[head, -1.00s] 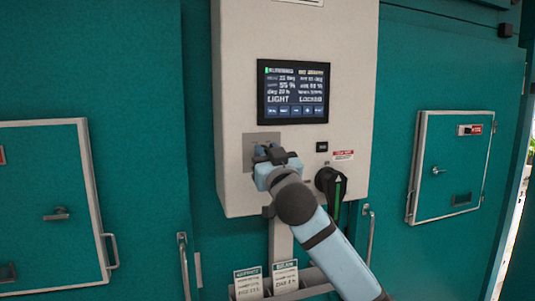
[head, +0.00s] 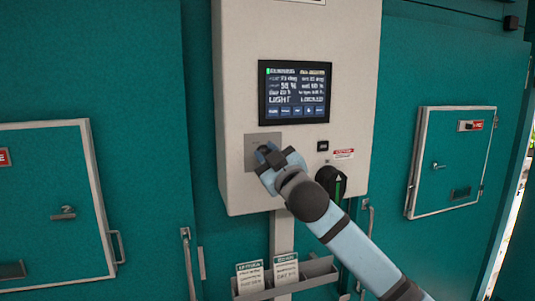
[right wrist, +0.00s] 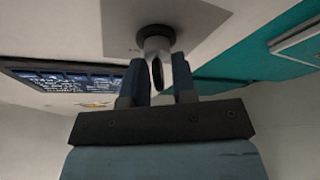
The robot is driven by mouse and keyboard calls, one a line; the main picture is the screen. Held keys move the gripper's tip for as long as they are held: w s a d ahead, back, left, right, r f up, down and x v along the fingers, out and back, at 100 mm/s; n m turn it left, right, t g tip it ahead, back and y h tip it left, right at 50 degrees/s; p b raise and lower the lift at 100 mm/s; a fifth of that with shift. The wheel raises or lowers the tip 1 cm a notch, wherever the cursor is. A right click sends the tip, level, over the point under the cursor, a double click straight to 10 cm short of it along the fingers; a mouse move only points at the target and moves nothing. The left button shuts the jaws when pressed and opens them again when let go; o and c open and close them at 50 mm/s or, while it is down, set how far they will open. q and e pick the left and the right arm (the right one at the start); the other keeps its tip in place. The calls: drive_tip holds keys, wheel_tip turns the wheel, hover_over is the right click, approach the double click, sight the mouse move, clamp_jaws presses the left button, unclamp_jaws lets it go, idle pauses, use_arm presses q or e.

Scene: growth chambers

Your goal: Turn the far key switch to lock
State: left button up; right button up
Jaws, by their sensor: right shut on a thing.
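The key switch (right wrist: 155,42) shows in the right wrist view as a dark round collar with a pale metal barrel and a thin key at its end. My right gripper (right wrist: 160,85) is shut on the key, one dark finger on each side of it. In the head view the right gripper (head: 265,153) is at the grey square plate (head: 251,141) below the screen, and it hides the switch there. The switch's marked positions cannot be read. My left gripper is not in view.
The pale control box (head: 235,100) carries a screen (head: 295,92) reading LIGHT and LOCKED. A card rack (head: 310,280) hangs below. Framed hatches (head: 50,200) (head: 450,162) flank the box.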

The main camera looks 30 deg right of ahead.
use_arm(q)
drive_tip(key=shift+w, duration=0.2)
use_arm(e)
drive_tip(key=o, duration=0.6)
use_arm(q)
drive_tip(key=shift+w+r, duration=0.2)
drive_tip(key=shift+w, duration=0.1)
use_arm(e)
drive_tip(key=shift+s+f, duration=0.15)
drive_tip(key=shift+s, duration=0.1)
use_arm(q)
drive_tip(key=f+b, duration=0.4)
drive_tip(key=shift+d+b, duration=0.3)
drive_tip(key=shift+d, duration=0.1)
use_arm(e)
drive_tip(key=v, duration=1.3)
drive_tip(key=shift+s, duration=0.15)
